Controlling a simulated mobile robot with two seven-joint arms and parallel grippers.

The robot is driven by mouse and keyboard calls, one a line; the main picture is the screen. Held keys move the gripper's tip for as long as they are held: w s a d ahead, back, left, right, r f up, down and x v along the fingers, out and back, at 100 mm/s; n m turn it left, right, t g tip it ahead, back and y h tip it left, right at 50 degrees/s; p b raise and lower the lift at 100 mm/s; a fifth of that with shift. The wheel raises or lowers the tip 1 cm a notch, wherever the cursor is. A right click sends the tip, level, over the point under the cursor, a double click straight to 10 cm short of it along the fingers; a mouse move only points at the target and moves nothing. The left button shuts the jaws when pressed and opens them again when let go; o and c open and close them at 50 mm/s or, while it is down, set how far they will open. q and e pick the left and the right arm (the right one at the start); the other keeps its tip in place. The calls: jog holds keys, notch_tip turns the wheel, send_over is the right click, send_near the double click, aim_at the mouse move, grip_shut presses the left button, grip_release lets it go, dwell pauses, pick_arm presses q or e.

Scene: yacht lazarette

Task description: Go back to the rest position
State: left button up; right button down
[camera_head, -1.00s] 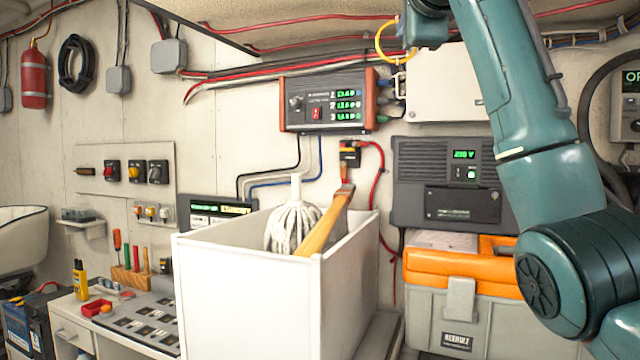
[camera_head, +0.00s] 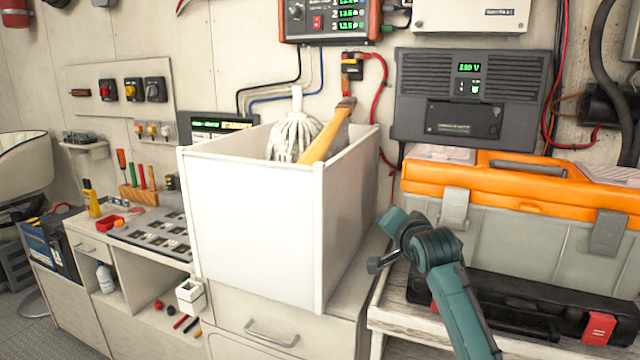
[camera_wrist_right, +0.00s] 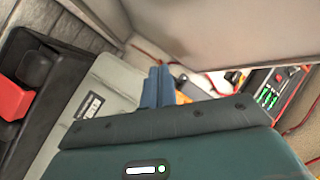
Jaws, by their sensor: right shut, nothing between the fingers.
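My right arm comes in from the bottom right of the head view, its wrist beside the orange and grey toolbox (camera_head: 540,185) and right of the white bin (camera_head: 250,230). My right gripper shows in the wrist view (camera_wrist_right: 158,74), with its two blue fingers together and nothing between them. In the head view its fingertips are hard to make out. My left gripper is not in view.
The bin holds a mop (camera_head: 294,138) and a wooden handle (camera_head: 325,135). A dark 230 V unit (camera_head: 470,97) hangs on the wall behind. Drawers are below the bin.

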jog(key=s+f+n+g, duration=0.1)
jog(key=s+f+n, duration=0.2)
jog(key=s+f, duration=0.7)
jog(key=s+f+n+g, duration=0.1)
jog(key=s+f+n, duration=0.2)
jog(key=s+f, duration=0.75)
jog(key=s+f+n+g+y, duration=0.1)
jog(key=s+f+n, duration=0.1)
jog(key=s+f, duration=0.4)
jog(key=s+f+n+g, duration=0.1)
jog(key=s+f+n, duration=0.2)
jog(key=s, duration=1)
notch_tip(320, 180, down, 3)
jog(key=shift+s+a+y, duration=0.3)
jog(key=shift+a+y, duration=0.05)
jog(key=shift+y, duration=0.05)
